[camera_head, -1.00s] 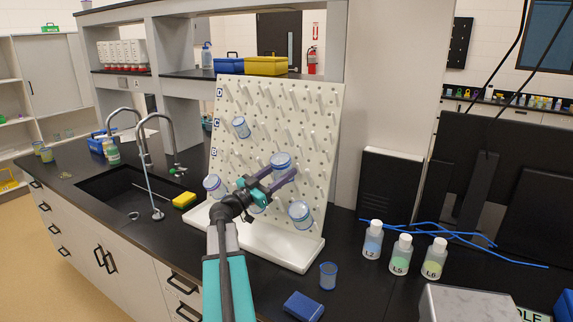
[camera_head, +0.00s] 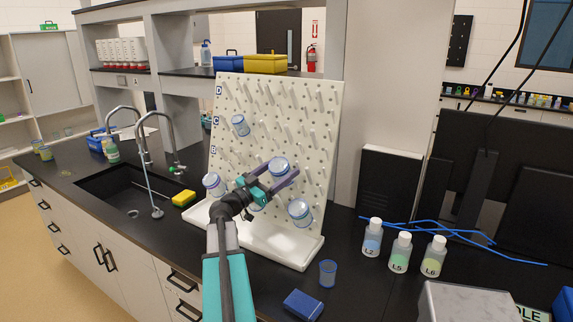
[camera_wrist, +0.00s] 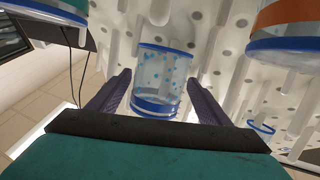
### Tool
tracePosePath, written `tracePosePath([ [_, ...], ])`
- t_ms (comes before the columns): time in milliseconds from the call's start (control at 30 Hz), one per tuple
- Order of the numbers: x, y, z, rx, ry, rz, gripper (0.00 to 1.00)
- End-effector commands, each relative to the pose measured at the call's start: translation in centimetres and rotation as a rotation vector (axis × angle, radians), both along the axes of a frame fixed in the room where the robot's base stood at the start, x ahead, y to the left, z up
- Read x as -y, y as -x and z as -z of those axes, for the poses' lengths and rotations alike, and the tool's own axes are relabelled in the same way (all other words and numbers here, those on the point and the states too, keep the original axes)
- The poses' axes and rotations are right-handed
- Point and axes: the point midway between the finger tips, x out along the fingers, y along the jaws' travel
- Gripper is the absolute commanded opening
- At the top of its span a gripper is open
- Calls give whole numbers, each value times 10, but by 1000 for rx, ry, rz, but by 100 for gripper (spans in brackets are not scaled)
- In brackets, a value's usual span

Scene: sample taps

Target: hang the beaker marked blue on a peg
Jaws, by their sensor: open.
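A clear beaker with a blue rim, blue speckles and a blue band (camera_wrist: 158,80) is between my two fingers in the wrist view. It is at a peg in the middle of the white peg board; whether the peg bears it fully is hard to tell. The same beaker shows in the head view (camera_head: 279,166). My gripper (camera_wrist: 160,95) is open around it, with a gap on each side. In the head view my gripper (camera_head: 282,174) reaches up to the board (camera_head: 325,130) from below.
Other beakers hang on the board at upper left (camera_head: 241,125), lower left (camera_head: 213,184) and lower right (camera_head: 300,212). One beaker (camera_head: 328,273) stands on the bench near a blue box (camera_head: 303,305). Bottles (camera_head: 400,253) stand at right; a sink (camera_head: 125,195) is at left.

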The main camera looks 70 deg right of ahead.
Motion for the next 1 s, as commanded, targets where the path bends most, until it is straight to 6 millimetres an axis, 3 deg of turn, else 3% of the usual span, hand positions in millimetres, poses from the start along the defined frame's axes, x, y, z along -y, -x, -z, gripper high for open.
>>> tracePosePath([
  [367, -14, -8, 6, 1, 1, 0, 72],
  [1000, -92, -57, 35, 1, 0, -2, 72],
])
